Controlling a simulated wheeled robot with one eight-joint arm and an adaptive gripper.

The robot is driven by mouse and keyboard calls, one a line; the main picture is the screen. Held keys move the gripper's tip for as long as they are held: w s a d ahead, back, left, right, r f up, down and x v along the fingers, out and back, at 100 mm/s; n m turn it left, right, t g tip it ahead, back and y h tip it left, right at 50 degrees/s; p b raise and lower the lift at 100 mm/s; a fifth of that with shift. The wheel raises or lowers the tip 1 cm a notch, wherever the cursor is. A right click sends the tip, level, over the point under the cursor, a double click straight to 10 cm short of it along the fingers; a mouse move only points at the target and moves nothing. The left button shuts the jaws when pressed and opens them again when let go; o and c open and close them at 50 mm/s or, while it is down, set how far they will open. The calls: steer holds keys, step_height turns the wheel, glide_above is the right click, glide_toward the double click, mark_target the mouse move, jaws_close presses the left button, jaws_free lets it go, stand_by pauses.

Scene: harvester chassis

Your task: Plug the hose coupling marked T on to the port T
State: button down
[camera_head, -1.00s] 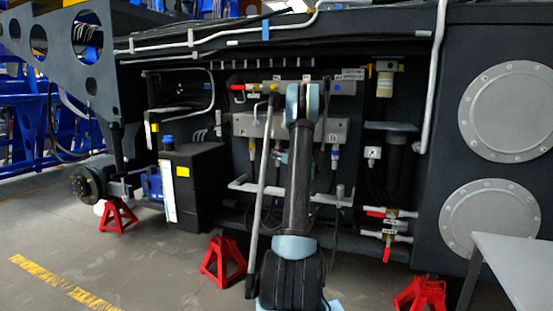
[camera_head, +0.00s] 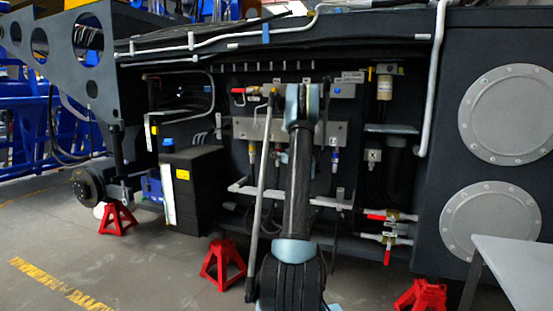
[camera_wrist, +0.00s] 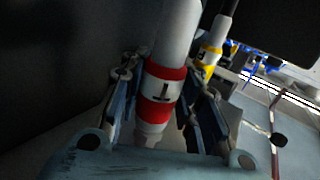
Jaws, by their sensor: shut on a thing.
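The hose coupling marked T (camera_wrist: 160,91) shows in the wrist view as a white body with red bands and a dark T on its white label. It sits between the two fingers of my gripper (camera_wrist: 164,84), which is shut on it. A pale, thicker section (camera_wrist: 178,35) continues from the coupling towards the top of the picture. In the head view my arm covers the gripper and the held coupling. I cannot make out port T in either view.
Another coupling with a yellow band (camera_wrist: 208,58) is close by on the right in the wrist view. In the head view, a grey bracket plate (camera_head: 245,128), a pale rail (camera_head: 330,202) and red-handled valves (camera_head: 388,215) surround the work area. A grey table (camera_head: 515,265) is front right.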

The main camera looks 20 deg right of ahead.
steer(key=shift+r, duration=0.2)
steer(key=c, duration=1.1)
jaws_free()
steer(key=shift+o, duration=0.2)
steer(key=v, duration=1.2)
steer(key=s+a+r+g+y, duration=0.1)
steer(key=s+a+g, duration=0.2)
steer(key=s+a, duration=0.35)
steer(key=s+a+r+g+y, duration=0.15)
steer(key=s+a, duration=0.25)
steer(key=a, duration=0.6)
steer(key=s+a+f+g+h, duration=0.2)
steer(key=s+a+g, duration=0.2)
steer(key=s+a, duration=0.8)
steer(key=s+a+f+m+g+h, duration=0.1)
steer(key=s+f+g, duration=0.15)
steer(key=s, duration=0.75)
steer(key=s+f+g+h, duration=0.15)
steer(key=s+f, duration=0.25)
steer(key=s, duration=0.7)
steer(key=s+d+f+m+g+h, duration=0.1)
steer(key=s+f, duration=0.3)
steer(key=s, duration=0.4)
steer(key=s+d+f+m+g+h, duration=0.1)
steer(key=s+d+f+h, duration=0.2)
steer(key=s+f, duration=0.2)
steer(key=s, duration=0.3)
steer(key=shift+s+m, duration=0.15)
steer(key=shift+m, duration=0.25)
